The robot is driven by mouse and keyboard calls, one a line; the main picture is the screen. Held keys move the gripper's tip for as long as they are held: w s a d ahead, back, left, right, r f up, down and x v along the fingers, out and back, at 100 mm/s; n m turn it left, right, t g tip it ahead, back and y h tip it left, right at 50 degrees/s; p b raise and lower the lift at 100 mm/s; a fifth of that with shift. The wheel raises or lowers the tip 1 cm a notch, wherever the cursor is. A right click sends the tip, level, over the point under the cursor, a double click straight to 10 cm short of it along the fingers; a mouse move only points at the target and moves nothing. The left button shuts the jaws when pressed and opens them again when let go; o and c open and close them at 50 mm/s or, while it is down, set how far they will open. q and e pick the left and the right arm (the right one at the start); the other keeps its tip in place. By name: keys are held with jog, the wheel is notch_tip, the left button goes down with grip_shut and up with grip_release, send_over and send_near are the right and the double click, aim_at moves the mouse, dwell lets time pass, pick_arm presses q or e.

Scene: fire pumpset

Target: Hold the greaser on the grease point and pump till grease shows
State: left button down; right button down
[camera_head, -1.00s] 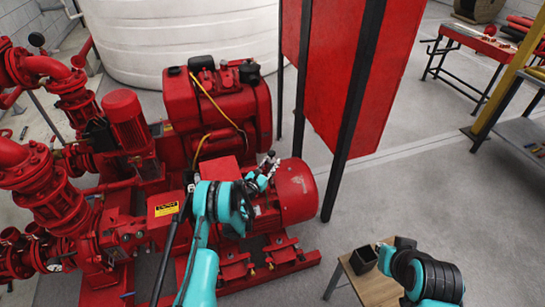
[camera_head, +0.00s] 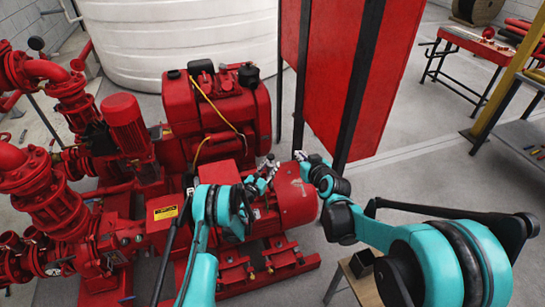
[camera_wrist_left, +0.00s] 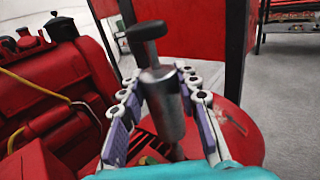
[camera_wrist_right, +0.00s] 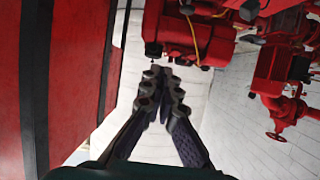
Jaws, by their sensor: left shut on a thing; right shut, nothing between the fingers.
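The greaser (camera_wrist_left: 163,108) is a grey metal cylinder with a dark T-shaped handle on top. My left gripper (camera_wrist_left: 160,98) is shut around its body and holds it roughly upright, over the red motor (camera_head: 296,196). The greaser's lower end is hidden or too small to tell, so I cannot see whether it touches the grease point. No grease can be made out. My right gripper (camera_wrist_right: 160,78) is shut and empty. In the head view my right gripper (camera_head: 300,158) is just right of the left one, above the motor's right end.
A tall red panel (camera_head: 340,80) on black posts stands right behind my right gripper. A red engine (camera_head: 220,115) stands behind the motor, with red pipes at left. A small wooden table (camera_head: 355,285) with a dark box is at lower right. Open floor lies to the right.

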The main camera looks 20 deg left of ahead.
jog(key=w+a+f+t+y, duration=0.1)
jog(key=w+a+f, duration=0.2)
jog(key=a+f, duration=0.4)
jog(key=shift+a+n, duration=0.2)
jog(key=shift+n, duration=0.2)
jog(key=shift+w, duration=0.15)
send_over(271, 156)
jog(key=s+d, duration=0.1)
jog(key=s, duration=0.1)
notch_tip(271, 156, down, 2)
jog(key=shift+w+f, duration=0.1)
jog(key=shift+f, duration=2.1)
